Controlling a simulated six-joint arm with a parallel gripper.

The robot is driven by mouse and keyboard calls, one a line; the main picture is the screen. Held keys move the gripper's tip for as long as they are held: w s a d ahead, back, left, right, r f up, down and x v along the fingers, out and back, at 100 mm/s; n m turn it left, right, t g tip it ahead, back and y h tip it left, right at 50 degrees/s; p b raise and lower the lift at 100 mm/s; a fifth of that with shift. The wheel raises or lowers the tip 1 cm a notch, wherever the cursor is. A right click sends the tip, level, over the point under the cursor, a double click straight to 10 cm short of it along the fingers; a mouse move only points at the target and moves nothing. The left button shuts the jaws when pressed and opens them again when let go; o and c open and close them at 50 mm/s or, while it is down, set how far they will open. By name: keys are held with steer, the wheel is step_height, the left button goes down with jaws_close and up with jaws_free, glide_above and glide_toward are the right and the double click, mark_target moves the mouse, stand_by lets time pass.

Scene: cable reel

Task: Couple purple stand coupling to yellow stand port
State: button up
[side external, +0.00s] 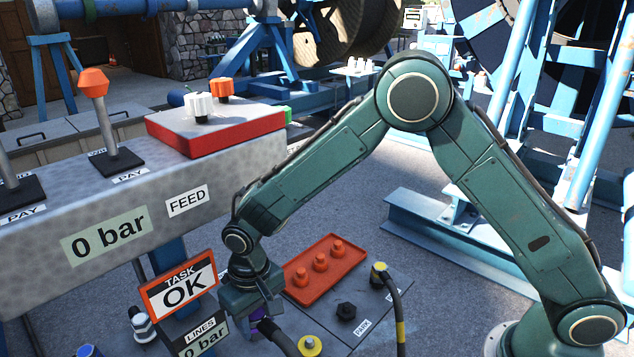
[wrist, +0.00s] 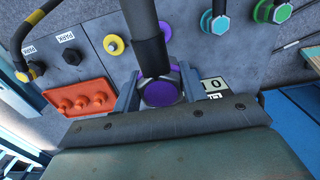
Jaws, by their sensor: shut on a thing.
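My gripper (side external: 252,298) is low over the stand panel, its jaws shut on the purple coupling (wrist: 160,93). In the wrist view the coupling's purple hexagonal end sits between the two fingers, with a dark hose running up from it. A purple rim (wrist: 174,67) shows just behind it; I cannot tell whether the coupling touches it. The yellow port (wrist: 114,45) is beside the held coupling, up and to the left in the wrist view. In the side view the yellow port (side external: 310,345) is at the bottom edge, right of my gripper, with nothing on it.
A yellow-marked coupling with its hose (side external: 379,272) stands near the PARK label and a black knob (side external: 346,310). A red tray (side external: 325,265) with three red knobs lies behind. A TASK OK sign (side external: 180,286) is close left of my gripper.

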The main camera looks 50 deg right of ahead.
stand_by(0.3)
glide_above(311, 341)
step_height(311, 341, down, 10)
steer(key=shift+w, duration=0.1)
steer(key=shift+f, duration=0.2)
steer(key=shift+f, duration=4.25)
steer(key=shift+f, duration=0.45)
steer(key=o, duration=1.2)
steer(key=shift+r, duration=0.15)
